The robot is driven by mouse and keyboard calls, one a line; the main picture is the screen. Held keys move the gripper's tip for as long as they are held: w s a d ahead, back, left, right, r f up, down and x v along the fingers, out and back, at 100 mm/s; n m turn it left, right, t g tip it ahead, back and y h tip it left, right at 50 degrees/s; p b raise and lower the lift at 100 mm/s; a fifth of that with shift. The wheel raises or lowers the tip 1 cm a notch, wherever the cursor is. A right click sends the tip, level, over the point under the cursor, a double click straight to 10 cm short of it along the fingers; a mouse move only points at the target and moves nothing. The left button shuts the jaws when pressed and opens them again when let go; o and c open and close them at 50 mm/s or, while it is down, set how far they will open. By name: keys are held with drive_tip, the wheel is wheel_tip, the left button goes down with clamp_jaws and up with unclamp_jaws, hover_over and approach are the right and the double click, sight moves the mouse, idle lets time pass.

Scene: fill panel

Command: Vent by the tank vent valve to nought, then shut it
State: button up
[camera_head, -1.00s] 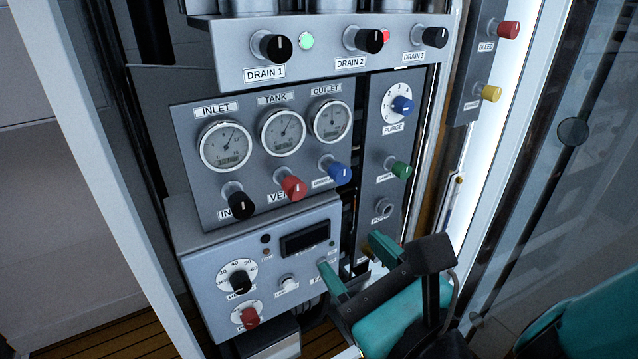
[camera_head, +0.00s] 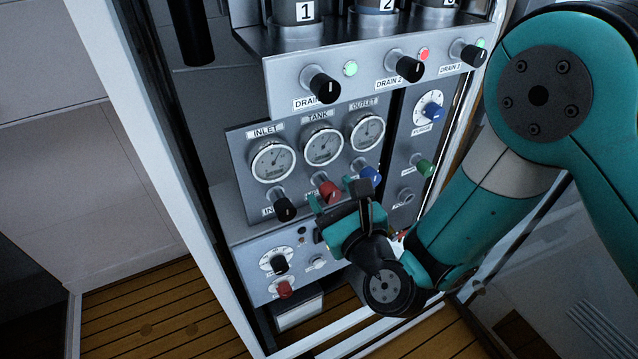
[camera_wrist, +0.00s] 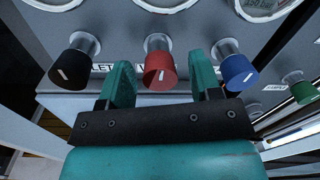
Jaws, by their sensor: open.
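The red vent knob (camera_head: 327,191) sits below the TANK gauge (camera_head: 322,146) on the grey gauge panel. In the wrist view the red knob (camera_wrist: 160,71) stands on its stem, with a white pointer line on its face. My gripper (camera_head: 335,194) is open in front of the panel. In the wrist view the gripper (camera_wrist: 162,82) has one teal finger on each side of the red knob, with gaps visible; I cannot tell whether the fingertips reach around it. The gauge needle is too small to read surely.
The black inlet knob (camera_wrist: 74,69) is left of the red one and the blue knob (camera_wrist: 238,72) right. The drain knobs (camera_head: 324,88) are above. A lower box carries a black dial knob (camera_head: 279,264) and another red knob (camera_head: 285,289). A white frame post (camera_head: 130,120) stands left.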

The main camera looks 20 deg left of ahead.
drive_tip(key=shift+c, duration=0.2)
drive_tip(key=c, duration=0.9)
